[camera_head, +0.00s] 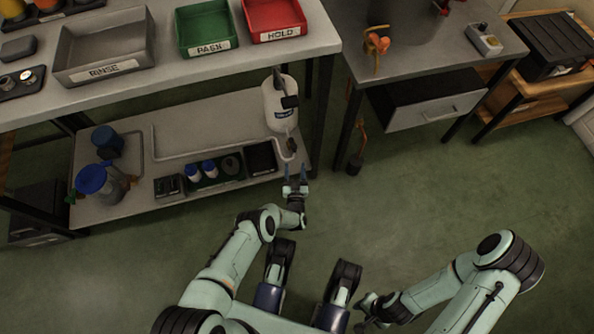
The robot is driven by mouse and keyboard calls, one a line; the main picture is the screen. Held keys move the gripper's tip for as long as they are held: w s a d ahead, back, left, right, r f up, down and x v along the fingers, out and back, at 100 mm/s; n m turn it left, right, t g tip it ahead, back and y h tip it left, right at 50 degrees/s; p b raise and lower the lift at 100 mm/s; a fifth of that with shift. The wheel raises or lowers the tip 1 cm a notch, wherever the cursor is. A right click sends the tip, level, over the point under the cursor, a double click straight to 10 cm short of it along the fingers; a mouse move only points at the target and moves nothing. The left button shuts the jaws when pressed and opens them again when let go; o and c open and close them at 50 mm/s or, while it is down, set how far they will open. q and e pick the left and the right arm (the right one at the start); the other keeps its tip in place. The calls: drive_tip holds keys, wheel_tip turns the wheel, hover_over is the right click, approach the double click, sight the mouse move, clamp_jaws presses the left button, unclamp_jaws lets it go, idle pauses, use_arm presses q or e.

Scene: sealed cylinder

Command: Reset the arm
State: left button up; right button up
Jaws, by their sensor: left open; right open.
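My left gripper (295,183) is extended forward at the front edge of the lower shelf, just right of a black tray. Its two fingers stand apart and nothing shows between them. A white bottle (281,106) stands on the lower shelf, beyond the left gripper and apart from it. My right gripper (366,313) is low, near my base, over the green floor. It is small and partly dark in the picture; I see nothing held in it.
The upper bench carries bins labelled RINSE (103,48), PASN (207,27) and HOLD (272,18). The lower shelf (130,208) holds blue-topped vessels and small trays. A grey table (450,60) with a drawer (425,105) stands right. Floor (420,190) between is clear.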

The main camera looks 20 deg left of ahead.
drive_tip(key=shift+s+d, duration=0.2)
drive_tip(key=shift+s, duration=0.1)
drive_tip(key=shift+r, duration=0.1)
idle(0.3)
